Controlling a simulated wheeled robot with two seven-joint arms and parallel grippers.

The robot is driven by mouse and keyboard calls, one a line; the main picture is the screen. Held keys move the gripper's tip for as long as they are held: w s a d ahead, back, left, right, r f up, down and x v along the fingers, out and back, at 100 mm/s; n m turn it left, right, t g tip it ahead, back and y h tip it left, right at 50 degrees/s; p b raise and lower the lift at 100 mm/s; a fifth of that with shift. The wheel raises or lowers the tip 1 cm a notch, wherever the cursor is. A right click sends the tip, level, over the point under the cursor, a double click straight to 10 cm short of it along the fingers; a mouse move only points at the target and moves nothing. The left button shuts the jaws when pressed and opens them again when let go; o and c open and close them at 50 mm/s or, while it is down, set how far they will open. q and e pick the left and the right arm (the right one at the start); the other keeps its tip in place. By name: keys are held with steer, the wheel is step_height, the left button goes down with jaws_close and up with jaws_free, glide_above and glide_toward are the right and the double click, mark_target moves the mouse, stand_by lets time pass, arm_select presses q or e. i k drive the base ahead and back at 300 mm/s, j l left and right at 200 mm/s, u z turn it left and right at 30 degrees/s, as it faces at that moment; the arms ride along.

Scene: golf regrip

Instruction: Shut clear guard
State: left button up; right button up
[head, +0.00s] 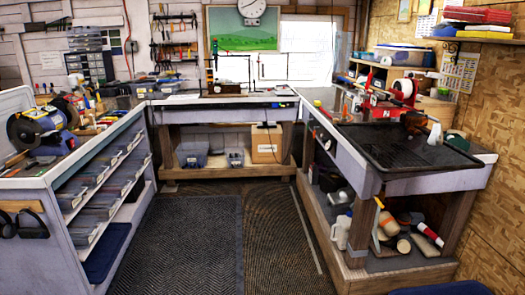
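A bench grinder (40,125) with dark wheels and a blue-and-yellow body stands on the left workbench. I cannot make out a clear guard on it at this size. A pale, see-through upright panel (342,55) stands at the back of the right bench, near the window's right edge. It could be a clear guard, but I cannot tell for sure or see how it is hinged. Neither of my grippers shows in the head view.
A black ribbed tray (405,146) covers the near part of the right bench (370,188). A red machine (385,105) stands behind it. The left bench has open shelves with bins (100,205). Dark floor mats (190,245) lie between the benches, and that floor is clear.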

mark_target(342, 55)
steer(key=i, duration=4.15)
steer(key=i+z, duration=0.3)
steer(key=i, duration=0.15)
steer(key=i+j+z, duration=0.25)
steer(key=i, duration=0.2)
steer(key=i+j+z, duration=0.3)
steer(key=i, duration=0.15)
steer(key=i+j+z, duration=0.15)
steer(key=z, duration=0.25)
steer(key=i+j+z, duration=0.2)
steer(key=z, duration=0.2)
steer(key=i+j+z, duration=0.2)
steer(key=z, duration=0.15)
steer(key=i+j+z, duration=0.15)
steer(key=j+z, duration=0.25)
steer(key=i+j+z, duration=0.15)
steer(key=j+z, duration=0.2)
steer(key=i+j+z, duration=0.1)
steer(key=j+z, duration=0.65)
steer(key=k+l, duration=0.2)
steer(key=k, duration=0.05)
